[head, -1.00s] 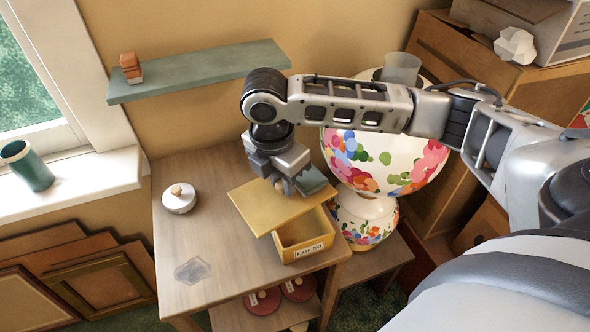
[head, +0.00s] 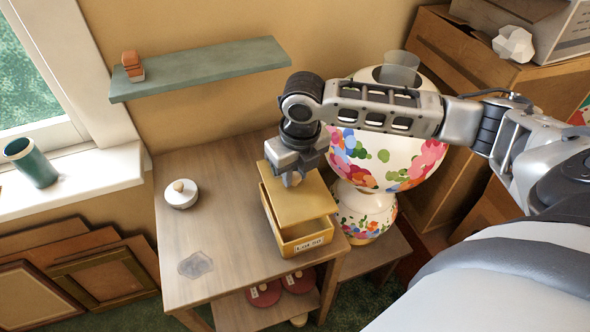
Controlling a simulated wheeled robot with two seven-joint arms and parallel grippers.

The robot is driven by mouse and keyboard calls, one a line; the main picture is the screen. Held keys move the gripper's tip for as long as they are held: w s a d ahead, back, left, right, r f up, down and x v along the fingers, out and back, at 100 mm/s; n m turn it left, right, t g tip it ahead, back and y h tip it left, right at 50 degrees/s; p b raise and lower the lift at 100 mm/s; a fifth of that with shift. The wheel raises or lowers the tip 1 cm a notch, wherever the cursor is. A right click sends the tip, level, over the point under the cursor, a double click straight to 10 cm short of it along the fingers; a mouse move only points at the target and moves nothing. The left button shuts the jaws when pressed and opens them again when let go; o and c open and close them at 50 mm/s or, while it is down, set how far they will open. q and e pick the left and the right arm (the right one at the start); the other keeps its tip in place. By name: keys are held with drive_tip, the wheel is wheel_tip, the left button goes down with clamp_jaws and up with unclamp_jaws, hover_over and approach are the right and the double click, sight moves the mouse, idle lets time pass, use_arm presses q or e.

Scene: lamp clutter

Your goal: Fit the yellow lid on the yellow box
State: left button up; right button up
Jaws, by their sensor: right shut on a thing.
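The yellow box (head: 303,239) stands on the wooden table near its right edge, with a paper label on its front wall. The yellow lid (head: 305,205) is over the box and hides most of its opening. A dark gap shows between the lid's front edge and the box's front wall, so the lid sits a little back and slightly raised there. My right gripper (head: 291,181) points down at the lid's upper middle and is shut on it; its fingertips are partly hidden. My left gripper is not in view.
A white round pot with a knob (head: 181,194) stands on the table's left part. A flower-painted lamp (head: 385,158) stands close behind and right of the box. A green shelf (head: 200,70) is on the wall.

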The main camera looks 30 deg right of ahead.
sight(295, 187)
drive_tip(key=shift+w, duration=0.1)
drive_tip(key=shift+f, duration=0.7)
drive_tip(key=shift+f+b, duration=0.8)
drive_tip(key=shift+f, duration=0.75)
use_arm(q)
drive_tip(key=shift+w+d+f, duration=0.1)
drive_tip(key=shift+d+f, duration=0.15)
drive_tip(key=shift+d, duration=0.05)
use_arm(e)
drive_tip(key=shift+f, duration=0.25)
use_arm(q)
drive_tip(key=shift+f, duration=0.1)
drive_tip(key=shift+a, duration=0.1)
use_arm(e)
drive_tip(key=shift+r, duration=0.1)
use_arm(q)
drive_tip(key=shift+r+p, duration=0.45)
drive_tip(key=shift+p, duration=0.05)
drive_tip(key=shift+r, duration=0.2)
